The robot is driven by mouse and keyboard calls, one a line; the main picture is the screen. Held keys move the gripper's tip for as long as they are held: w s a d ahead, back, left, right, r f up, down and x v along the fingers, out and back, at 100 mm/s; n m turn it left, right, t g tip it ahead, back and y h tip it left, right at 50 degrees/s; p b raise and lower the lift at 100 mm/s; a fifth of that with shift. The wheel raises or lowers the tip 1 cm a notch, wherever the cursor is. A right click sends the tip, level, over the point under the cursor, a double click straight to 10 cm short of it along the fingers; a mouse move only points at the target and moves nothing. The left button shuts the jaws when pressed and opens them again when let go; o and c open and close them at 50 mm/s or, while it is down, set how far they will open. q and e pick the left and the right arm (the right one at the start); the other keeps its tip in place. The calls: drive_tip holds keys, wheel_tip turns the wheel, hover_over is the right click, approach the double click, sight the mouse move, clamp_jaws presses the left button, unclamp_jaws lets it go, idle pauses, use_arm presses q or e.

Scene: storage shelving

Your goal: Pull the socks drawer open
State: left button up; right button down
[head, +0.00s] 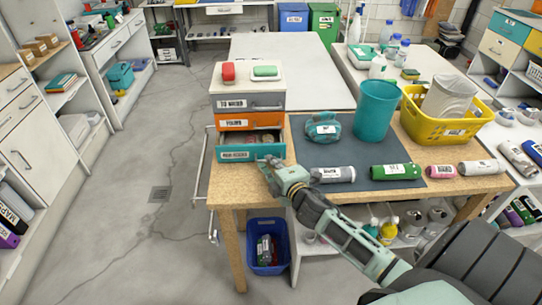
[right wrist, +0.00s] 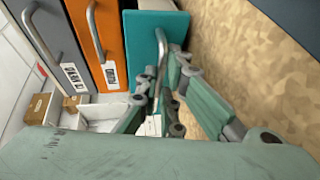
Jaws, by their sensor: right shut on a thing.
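A small drawer unit stands on the wooden table. It has a grey top drawer (head: 248,101), an orange middle drawer (head: 250,121) and a teal bottom drawer (head: 243,155). The teal drawer is pulled partly out, and some of its contents show behind its front. I cannot read its label surely. My right gripper (head: 266,163) is at the teal front. In the right wrist view its fingers (right wrist: 166,88) are shut around the bar handle (right wrist: 160,55) of the teal drawer, whose front (right wrist: 148,28) stands out. My left gripper is not in view.
On the table (head: 245,190) are a dark mat (head: 345,160), a teal bin (head: 375,108), a yellow basket (head: 455,128), a teal cloth bundle (head: 323,128) and several labelled rolls. A blue crate (head: 267,265) sits below. The floor to the left is clear.

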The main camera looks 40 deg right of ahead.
drive_tip(key=shift+s+a+r, duration=0.1)
drive_tip(key=shift+s+a, duration=0.65)
drive_tip(key=shift+s, duration=0.35)
drive_tip(key=s+a, duration=0.2)
drive_tip(key=s, duration=0.1)
drive_tip(key=shift+s+p, duration=0.15)
drive_tip(key=shift+p, duration=0.25)
drive_tip(key=shift+d, duration=0.1)
drive_tip(key=c, duration=1.9)
unclamp_jaws()
drive_tip(key=shift+c, duration=0.2)
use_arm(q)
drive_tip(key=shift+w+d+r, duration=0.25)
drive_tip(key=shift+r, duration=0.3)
use_arm(e)
drive_tip(key=v, duration=1.2)
